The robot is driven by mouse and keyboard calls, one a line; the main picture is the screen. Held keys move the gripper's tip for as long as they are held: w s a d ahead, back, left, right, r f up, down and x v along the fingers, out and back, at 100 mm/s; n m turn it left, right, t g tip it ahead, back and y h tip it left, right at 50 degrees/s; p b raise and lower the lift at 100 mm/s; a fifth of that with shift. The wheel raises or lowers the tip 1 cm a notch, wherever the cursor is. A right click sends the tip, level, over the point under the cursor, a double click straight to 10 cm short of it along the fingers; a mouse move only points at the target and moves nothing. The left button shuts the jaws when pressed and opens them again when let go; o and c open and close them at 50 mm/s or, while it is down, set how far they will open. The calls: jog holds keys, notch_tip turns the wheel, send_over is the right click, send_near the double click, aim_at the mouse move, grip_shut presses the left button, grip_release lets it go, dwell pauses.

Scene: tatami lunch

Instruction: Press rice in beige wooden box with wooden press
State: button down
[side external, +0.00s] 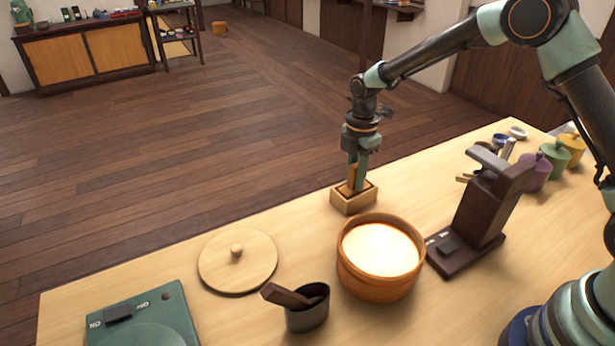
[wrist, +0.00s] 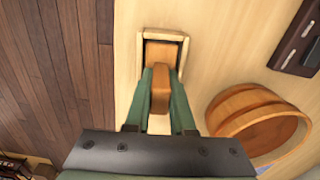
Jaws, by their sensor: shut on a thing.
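The beige wooden box (side external: 354,205) stands upright near the far edge of the table; its rim shows at the top of the wrist view (wrist: 165,36). My gripper (side external: 357,172) is above the box, pointing down. Its green fingers (wrist: 161,90) are shut on the handle of the brown wooden press (wrist: 160,98). The press (side external: 351,184) is upright, with its lower end inside the box walls.
A round wooden tub (side external: 375,285) of white rice stands in front of the box. A round lid (side external: 238,268), a dark cup with a paddle (side external: 307,315) and a green device (side external: 150,325) are left. A dark brown stand (side external: 480,220) and lidded pots (side external: 555,155) are right.

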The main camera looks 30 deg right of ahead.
jog(key=shift+f, duration=0.6)
dwell(1.3)
jog(key=shift+r, duration=3.95)
